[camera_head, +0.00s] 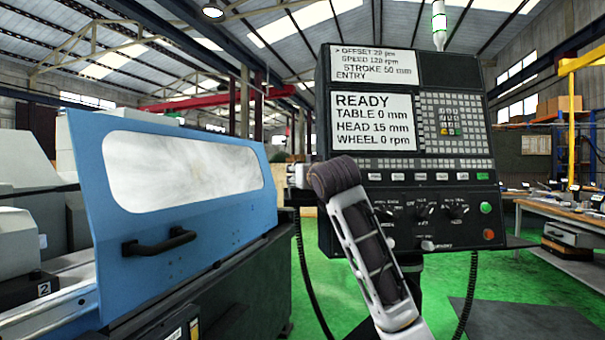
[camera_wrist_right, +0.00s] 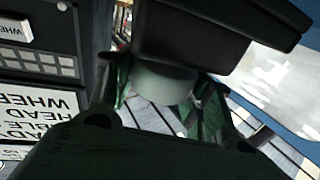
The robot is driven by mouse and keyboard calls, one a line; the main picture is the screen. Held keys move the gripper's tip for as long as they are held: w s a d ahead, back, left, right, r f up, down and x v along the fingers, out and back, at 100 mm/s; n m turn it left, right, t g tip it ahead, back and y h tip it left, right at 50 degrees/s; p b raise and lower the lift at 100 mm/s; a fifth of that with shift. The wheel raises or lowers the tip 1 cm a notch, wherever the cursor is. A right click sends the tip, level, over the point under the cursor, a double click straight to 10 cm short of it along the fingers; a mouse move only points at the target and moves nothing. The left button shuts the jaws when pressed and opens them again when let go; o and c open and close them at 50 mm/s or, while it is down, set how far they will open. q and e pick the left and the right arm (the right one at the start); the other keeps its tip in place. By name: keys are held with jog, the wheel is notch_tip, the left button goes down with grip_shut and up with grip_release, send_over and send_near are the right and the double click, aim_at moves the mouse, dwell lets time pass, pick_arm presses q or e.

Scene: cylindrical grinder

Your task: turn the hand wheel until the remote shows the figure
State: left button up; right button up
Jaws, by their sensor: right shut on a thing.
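My right arm (camera_head: 365,240) rises from the bottom of the head view, and its dark wrist bend hides most of my right gripper. In the right wrist view my right gripper (camera_wrist_right: 165,110) has its fingers on both sides of a pale grey round piece, which looks like the hand wheel (camera_wrist_right: 160,82). The piece sits against a dark block (camera_wrist_right: 215,30). The control panel (camera_head: 405,150) has two white screens. The lower screen (camera_head: 373,121) reads READY, TABLE 0 mm, HEAD 15 mm, WHEEL 0 rpm. I cannot make out a separate remote. My left gripper is out of view.
The blue machine door (camera_head: 180,180) with a window and dark handle (camera_head: 158,242) stands at the left. Dark coiled cables (camera_head: 306,275) hang below the panel. A workbench (camera_head: 565,215) is at the far right.

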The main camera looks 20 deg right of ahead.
jog(key=o, duration=1.1)
jog(key=shift+c, duration=0.2)
jog(key=shift+s, duration=0.15)
jog(key=s, duration=1.1)
jog(key=shift+s, duration=0.35)
jog(key=shift+a+n, duration=0.1)
jog(key=shift+n, duration=0.2)
dwell(0.6)
